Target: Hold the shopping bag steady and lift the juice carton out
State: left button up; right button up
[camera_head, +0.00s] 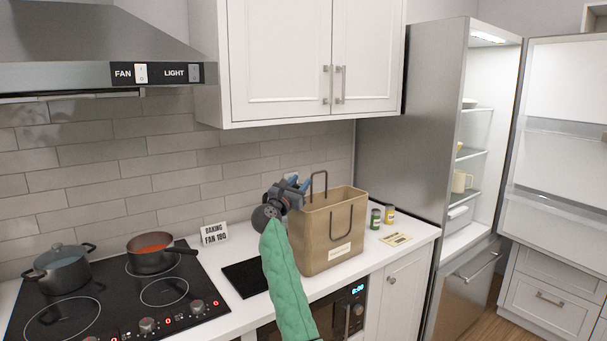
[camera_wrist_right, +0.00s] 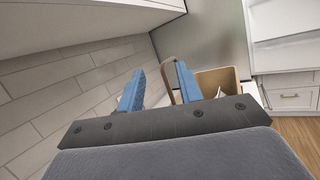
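The shopping bag (camera_head: 330,238) is brown paper with dark handles and stands upright on the counter. It shows partly in the right wrist view (camera_wrist_right: 218,78), behind a finger. The juice carton is not visible; the bag's walls may hide it. My right gripper (camera_head: 298,186), on the green-sleeved arm, is at the bag's upper left rim. In the right wrist view its two blue fingers (camera_wrist_right: 160,72) are apart. A bag handle (camera_wrist_right: 168,72) shows between them in the picture; I cannot tell whether it lies inside the grip. My left gripper is not in view.
Two small jars (camera_head: 382,217) and a card (camera_head: 396,239) lie right of the bag. A black hob (camera_head: 110,300) with two pots is at the left, a small sign (camera_head: 214,233) behind. The upper cabinet (camera_head: 290,60) overhangs. The fridge (camera_head: 470,150) stands open.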

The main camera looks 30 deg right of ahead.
aim_at(313, 174)
jog(key=w+d+m+g+y, duration=0.1)
jog(key=m+g, duration=0.1)
jog(key=w+d+r+m+g+y, duration=0.1)
jog(key=d+m+y, duration=0.1)
jog(key=m, duration=0.1)
jog(key=w+d+r+m+g+y, duration=0.1)
jog(key=w+m+g+y, duration=0.1)
jog(key=shift+d+m+g, duration=0.15)
jog(key=shift+m+g, duration=0.15)
jog(key=p+x, duration=0.3)
jog(key=x, duration=0.3)
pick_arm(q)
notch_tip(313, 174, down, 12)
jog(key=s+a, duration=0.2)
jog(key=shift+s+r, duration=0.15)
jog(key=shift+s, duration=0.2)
pick_arm(e)
jog(key=shift+w+d+f, duration=0.25)
jog(key=shift+d+f, duration=0.05)
jog(key=shift+d, duration=0.25)
jog(key=shift+c, duration=0.5)
grip_shut()
